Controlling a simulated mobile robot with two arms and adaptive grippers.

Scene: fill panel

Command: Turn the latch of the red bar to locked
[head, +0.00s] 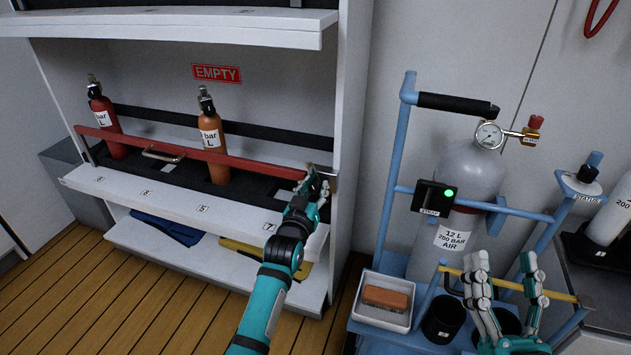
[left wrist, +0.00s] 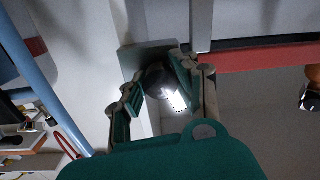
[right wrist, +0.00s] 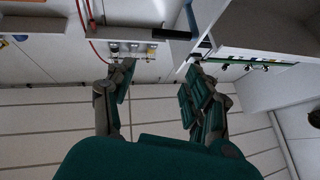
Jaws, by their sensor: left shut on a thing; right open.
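The red bar (head: 205,155) runs across the front of the shelf, in front of two bottles. In the left wrist view the red bar (left wrist: 262,58) comes in from the right. My left gripper (head: 317,188) is at the bar's right end, by the cabinet's side wall. In the left wrist view its fingers (left wrist: 160,88) are shut on the latch (left wrist: 155,76), a dark rounded part by a grey plate. The fingers hide much of the latch, and I cannot tell which way it is turned. My right gripper (head: 507,275) is open and empty, in front of the blue trolley.
A red bottle (head: 104,112) and an orange bottle (head: 211,140) stand on the shelf (head: 150,198). The blue trolley (head: 400,130) carries a grey cylinder (head: 465,170) and a white tray (head: 368,315) with a brown block. The upper shelf (head: 170,33) overhangs. Wooden floor is clear at lower left.

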